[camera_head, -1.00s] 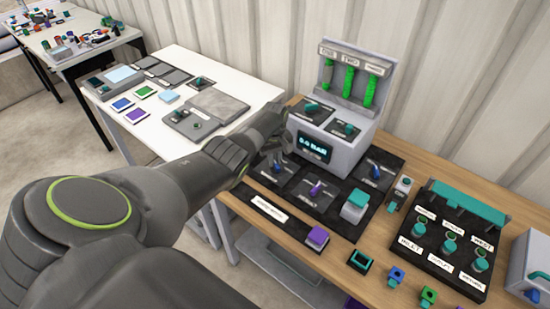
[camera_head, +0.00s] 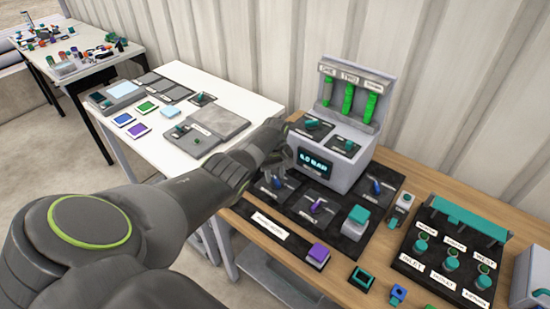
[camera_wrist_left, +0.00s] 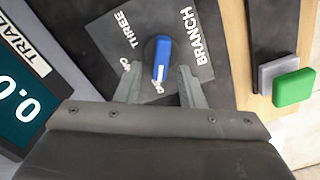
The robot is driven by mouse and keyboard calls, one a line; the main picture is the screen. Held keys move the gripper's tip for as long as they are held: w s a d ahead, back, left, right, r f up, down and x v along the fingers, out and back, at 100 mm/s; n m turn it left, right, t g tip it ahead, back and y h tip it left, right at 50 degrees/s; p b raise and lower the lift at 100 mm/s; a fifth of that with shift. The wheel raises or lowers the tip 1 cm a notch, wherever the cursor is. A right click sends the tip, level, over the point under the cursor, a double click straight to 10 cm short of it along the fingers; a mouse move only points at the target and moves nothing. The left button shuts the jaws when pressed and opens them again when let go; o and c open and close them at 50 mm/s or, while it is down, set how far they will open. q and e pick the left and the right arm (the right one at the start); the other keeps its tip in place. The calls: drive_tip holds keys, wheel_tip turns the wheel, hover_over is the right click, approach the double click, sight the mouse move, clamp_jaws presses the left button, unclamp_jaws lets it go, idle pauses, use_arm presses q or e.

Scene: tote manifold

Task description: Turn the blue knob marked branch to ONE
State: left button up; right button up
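The blue knob (camera_wrist_left: 162,56) stands on a grey plate (camera_wrist_left: 190,62) marked BRANCH in the left wrist view. A THREE label is at the plate's upper left; two smaller labels are partly covered by a finger or the knob. The knob's long handle runs up and down the picture, its lower end by a small label I cannot read clearly. My left gripper (camera_wrist_left: 157,72) is open, one finger on each side of the knob, with gaps visible. In the head view my left gripper (camera_head: 277,165) is over the left part of the black mat, largely hiding this knob.
The grey box with a lit display (camera_head: 315,164) stands close behind the gripper. A purple knob (camera_head: 317,206) and another blue knob (camera_head: 375,187) are to the right.

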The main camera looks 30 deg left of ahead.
sight(275, 177)
use_arm(q)
wheel_tip(275, 177, up, 5)
drive_tip(key=shift+p, duration=0.6)
wheel_tip(275, 177, up, 12)
drive_tip(key=b, duration=0.1)
drive_tip(key=shift+f, duration=0.1)
